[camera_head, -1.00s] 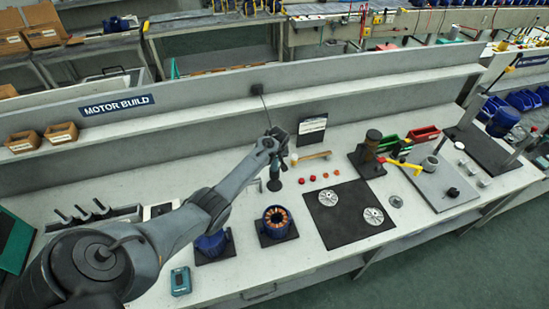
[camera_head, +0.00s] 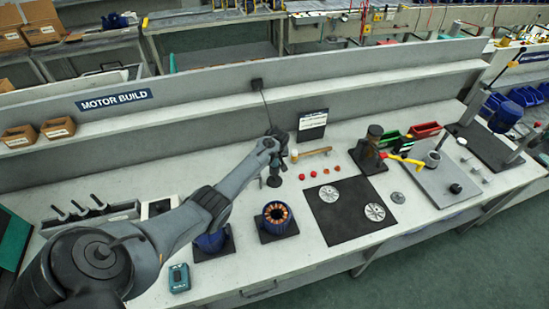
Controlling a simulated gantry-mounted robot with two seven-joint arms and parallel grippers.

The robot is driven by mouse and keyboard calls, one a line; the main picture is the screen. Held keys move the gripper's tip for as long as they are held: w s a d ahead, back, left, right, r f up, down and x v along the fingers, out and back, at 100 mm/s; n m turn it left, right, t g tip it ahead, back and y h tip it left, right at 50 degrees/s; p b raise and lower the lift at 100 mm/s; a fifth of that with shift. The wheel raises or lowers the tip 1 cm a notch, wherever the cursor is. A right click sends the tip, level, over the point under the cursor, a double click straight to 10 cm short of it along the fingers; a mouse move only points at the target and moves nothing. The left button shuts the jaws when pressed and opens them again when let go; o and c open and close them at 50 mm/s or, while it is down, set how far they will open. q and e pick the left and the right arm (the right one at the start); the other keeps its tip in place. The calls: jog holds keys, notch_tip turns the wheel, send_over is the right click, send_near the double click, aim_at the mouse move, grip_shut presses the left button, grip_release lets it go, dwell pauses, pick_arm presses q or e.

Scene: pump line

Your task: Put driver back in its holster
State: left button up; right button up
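The driver (camera_head: 274,170) shows as a small dark, greenish tool standing roughly upright at the middle of the bench, behind the copper-wound motor part. My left gripper (camera_head: 278,147) is at its upper end, pointing down. My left arm and hand cover part of the area. The fingers are too small and dark to show whether they are shut on the driver. A thin dark cord runs from a black box on the ledge down to the hand. I cannot make out the holster clearly. My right gripper is not in view.
The motor part (camera_head: 276,217) stands just in front. A black mat (camera_head: 350,222) with silver discs lies to the right, with small red parts and a mallet (camera_head: 314,152) behind it. A sign (camera_head: 312,124) stands near the hand. A teal device (camera_head: 179,278) lies at the front left.

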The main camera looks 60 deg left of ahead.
pick_arm(q)
jog(key=shift+f, duration=0.25)
jog(key=o, duration=1.5)
notch_tip(320, 180, up, 6)
jog(key=p, duration=0.6)
